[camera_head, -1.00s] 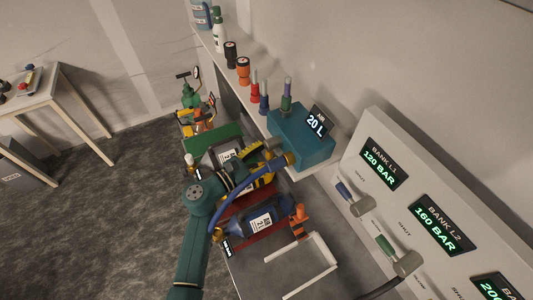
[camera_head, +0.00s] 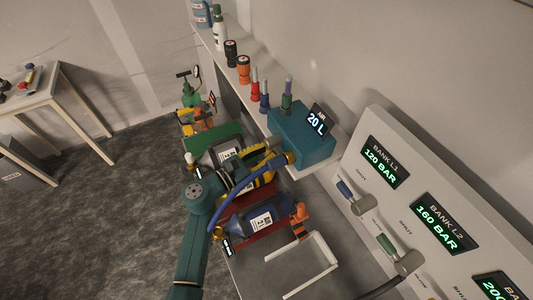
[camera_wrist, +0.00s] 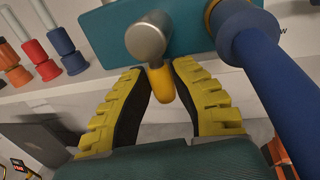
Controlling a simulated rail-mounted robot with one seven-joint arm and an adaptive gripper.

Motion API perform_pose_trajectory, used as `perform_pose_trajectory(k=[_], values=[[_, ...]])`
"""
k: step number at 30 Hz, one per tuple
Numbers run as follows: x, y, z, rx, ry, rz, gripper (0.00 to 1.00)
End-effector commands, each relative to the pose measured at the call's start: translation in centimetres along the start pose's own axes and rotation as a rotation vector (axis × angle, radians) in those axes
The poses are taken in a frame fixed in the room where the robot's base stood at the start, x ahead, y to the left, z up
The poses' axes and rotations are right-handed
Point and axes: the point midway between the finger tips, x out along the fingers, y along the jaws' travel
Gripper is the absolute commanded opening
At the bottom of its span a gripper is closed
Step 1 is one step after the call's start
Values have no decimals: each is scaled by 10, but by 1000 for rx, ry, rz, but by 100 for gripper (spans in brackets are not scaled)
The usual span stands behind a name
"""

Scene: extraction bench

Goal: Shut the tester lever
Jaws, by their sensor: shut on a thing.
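The tester is a teal box (camera_head: 301,139) with a small "AIR 20 L" display (camera_head: 316,119), and its face also fills the top of the wrist view (camera_wrist: 190,50). Its lever has a round grey hub (camera_wrist: 147,37) and a short yellow handle (camera_wrist: 162,86). My gripper (camera_wrist: 160,70) has yellow, black-lined fingers on both sides of the handle and is shut on it, close to the tester face. In the head view my gripper (camera_head: 268,160) is at the tester's left side, and my arm and the hose partly hide the lever.
A blue hose (camera_head: 240,187) runs from the tester close beside my gripper, with its thick end (camera_wrist: 250,40) at right in the wrist view. A blue cylinder (camera_head: 262,219) lies below it. The bank panel (camera_head: 405,190) is at right.

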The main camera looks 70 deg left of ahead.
Motion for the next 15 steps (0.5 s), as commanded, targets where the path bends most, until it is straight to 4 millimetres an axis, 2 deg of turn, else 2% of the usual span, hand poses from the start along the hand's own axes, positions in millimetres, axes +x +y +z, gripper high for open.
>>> perform_pose_trajectory(k=[8, 15], values=[[2, 6, -7, 139, -26, 0, 0], [3, 13, -8, 347, -67, 1, 0]])
